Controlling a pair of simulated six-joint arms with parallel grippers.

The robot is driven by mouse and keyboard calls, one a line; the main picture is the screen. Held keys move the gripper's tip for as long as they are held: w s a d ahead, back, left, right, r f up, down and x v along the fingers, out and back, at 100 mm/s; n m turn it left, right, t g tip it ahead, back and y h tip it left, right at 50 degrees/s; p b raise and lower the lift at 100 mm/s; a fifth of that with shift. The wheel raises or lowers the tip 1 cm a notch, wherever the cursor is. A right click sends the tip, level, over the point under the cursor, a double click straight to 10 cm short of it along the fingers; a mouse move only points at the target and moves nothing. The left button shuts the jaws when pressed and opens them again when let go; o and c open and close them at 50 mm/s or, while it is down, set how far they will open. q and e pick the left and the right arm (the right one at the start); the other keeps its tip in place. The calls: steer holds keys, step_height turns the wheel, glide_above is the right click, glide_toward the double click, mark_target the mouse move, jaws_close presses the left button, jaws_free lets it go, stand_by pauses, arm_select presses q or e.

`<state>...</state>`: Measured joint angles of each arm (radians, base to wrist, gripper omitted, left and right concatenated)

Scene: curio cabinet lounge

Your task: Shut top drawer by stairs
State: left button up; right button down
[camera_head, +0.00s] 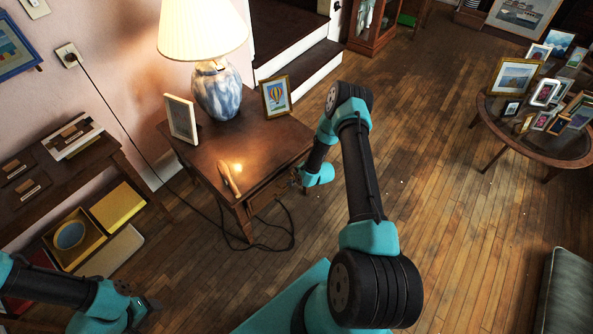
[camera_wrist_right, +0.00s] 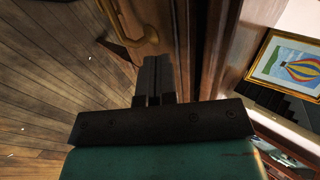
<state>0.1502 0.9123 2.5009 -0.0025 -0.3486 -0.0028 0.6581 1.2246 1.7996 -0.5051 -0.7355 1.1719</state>
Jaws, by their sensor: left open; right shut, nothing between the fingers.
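The wooden side table (camera_head: 225,150) by the stairs (camera_head: 300,65) has a drawer (camera_head: 268,191) in its front. How far the drawer stands out is hard to tell in the head view. In the right wrist view the drawer front (camera_wrist_right: 160,14) and its brass handle (camera_wrist_right: 126,36) are close ahead. My right gripper (camera_head: 297,177) is at the right end of the drawer front. In the wrist view its shut, empty fingers (camera_wrist_right: 153,78) point at the wood beside the handle; contact is unclear. My left gripper (camera_head: 152,304) is open and empty at lower left, away from the table.
A cable (camera_head: 292,238) lies on the floor. A shelf (camera_head: 60,180) stands left. A round table (camera_head: 530,120) with frames is far right; floor between is clear.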

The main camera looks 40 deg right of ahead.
steer(key=v, duration=1.1)
steer(key=shift+s+f, duration=0.25)
steer(key=shift+s, duration=0.3)
steer(key=c, duration=1.6)
jaws_free()
steer(key=shift+f, duration=0.15)
steer(key=shift+c, duration=0.2)
steer(key=o, duration=0.5)
steer(key=f+t, duration=0.1)
steer(key=f, duration=0.2)
steer(key=f+t, duration=0.1)
steer(key=f, duration=0.1)
steer(key=shift+w+a+f+t, duration=0.15)
steer(key=shift+w+a+t, duration=0.15)
steer(key=shift+w+a, duration=0.1)
steer(key=s+a+f+m+t+h, duration=0.1)
steer(key=s+a+f+t, duration=0.1)
steer(key=f, duration=0.1)
steer(key=s+a+f+m+t+h, duration=0.1)
steer(key=s+a+f+t, duration=0.2)
steer(key=f, duration=0.1)
steer(key=s+a+f+m+t+h, duration=0.1)
steer(key=s+a+f+t+h, duration=0.1)
steer(key=s+f+t, duration=0.1)
steer(key=shift+a+f+m, duration=0.3)
steer(key=shift+a+f, duration=0.05)
steer(key=shift+f, duration=0.05)
